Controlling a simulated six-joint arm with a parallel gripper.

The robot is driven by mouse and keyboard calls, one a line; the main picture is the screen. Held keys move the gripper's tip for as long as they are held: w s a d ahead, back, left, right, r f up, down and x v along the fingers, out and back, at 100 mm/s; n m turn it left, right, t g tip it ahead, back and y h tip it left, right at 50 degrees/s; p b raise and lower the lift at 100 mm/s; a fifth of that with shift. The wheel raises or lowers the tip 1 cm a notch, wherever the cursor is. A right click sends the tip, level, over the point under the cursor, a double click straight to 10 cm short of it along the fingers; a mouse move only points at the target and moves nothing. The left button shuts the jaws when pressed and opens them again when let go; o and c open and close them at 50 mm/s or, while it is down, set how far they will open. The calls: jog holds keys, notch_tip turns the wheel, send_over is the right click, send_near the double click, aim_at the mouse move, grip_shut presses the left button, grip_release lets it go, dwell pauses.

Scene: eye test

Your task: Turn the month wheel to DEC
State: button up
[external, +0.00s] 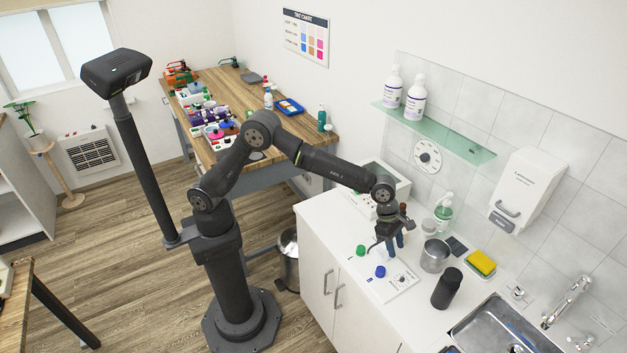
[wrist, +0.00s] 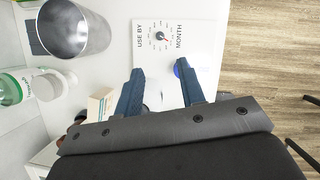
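In the external view the wheel (external: 402,279) is on the front right part of the board (external: 381,289), on the white counter. My gripper (external: 390,248) is above the counter, behind the board. In the wrist view my gripper (wrist: 158,70) has its two blue fingers apart, with nothing held between them. The wheel lies beyond the fingertips, apart from them.
A blue cap (external: 380,271) is at the board's edge, and a green cap (external: 361,250) is nearby. A metal cup (external: 435,255), a black cylinder (external: 447,289) and a yellow sponge (external: 481,262) stand to the right, before the sink (external: 497,327). A pump bottle (external: 443,212) stands behind.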

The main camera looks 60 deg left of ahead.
aim_at(402, 278)
jog(key=x, duration=1.2)
jog(key=shift+d, duration=0.15)
grip_shut()
